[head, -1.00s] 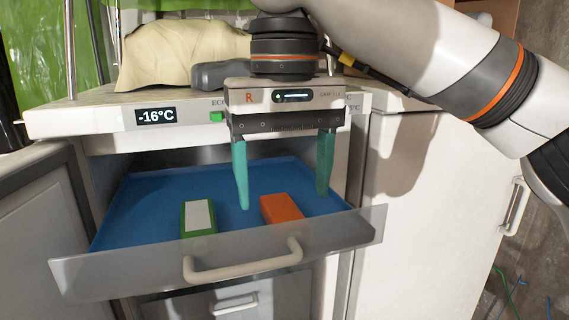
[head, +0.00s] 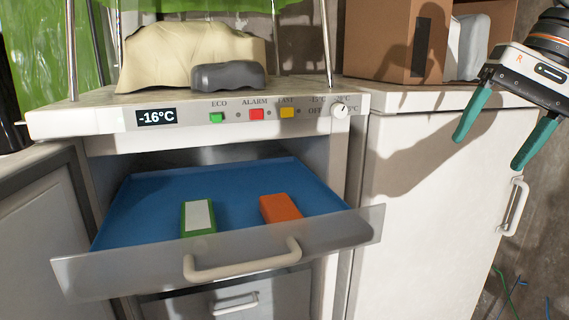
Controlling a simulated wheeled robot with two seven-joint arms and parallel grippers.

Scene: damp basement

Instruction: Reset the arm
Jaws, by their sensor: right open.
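My right gripper (head: 507,138) is at the upper right of the head view, in front of the white cabinet on the right. Its two teal fingers are spread apart with nothing between them. It is well clear of the open drawer (head: 120,275). My left gripper is not in view.
The drawer is pulled out, with a blue tray (head: 150,205) holding a green-and-white box (head: 198,217) and an orange block (head: 281,209). The freezer panel (head: 90,121) is above it. A white cabinet (head: 430,220) with a handle (head: 515,206) and a cardboard box (head: 385,40) stand right.

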